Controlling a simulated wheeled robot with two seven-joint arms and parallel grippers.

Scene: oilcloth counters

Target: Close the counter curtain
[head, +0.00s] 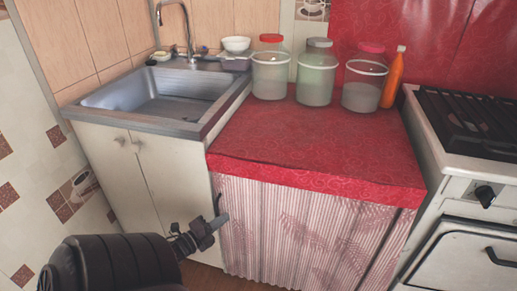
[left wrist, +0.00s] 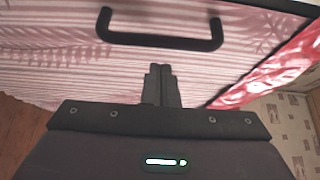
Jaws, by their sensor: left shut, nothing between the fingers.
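The counter curtain (head: 300,230), white and red striped with a faint leaf pattern, hangs below the red oilcloth counter top and spans most of its front. A dark handle shows at its left edge in the head view (head: 217,203). In the left wrist view the curtain (left wrist: 60,60) fills the upper part, and the black bar handle (left wrist: 160,42) stands across it. My left gripper (head: 222,220) is at the curtain's left edge, just below the handle. Its fingers (left wrist: 160,72) are shut and empty, pointing towards the handle, apart from it in the picture. My right gripper is out of view.
The counter top (head: 300,140) carries several jars and an orange bottle (head: 394,77) at the back. A sink cabinet (head: 165,175) adjoins on the left and a white stove (head: 470,190) on the right. Brown floor shows below the curtain.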

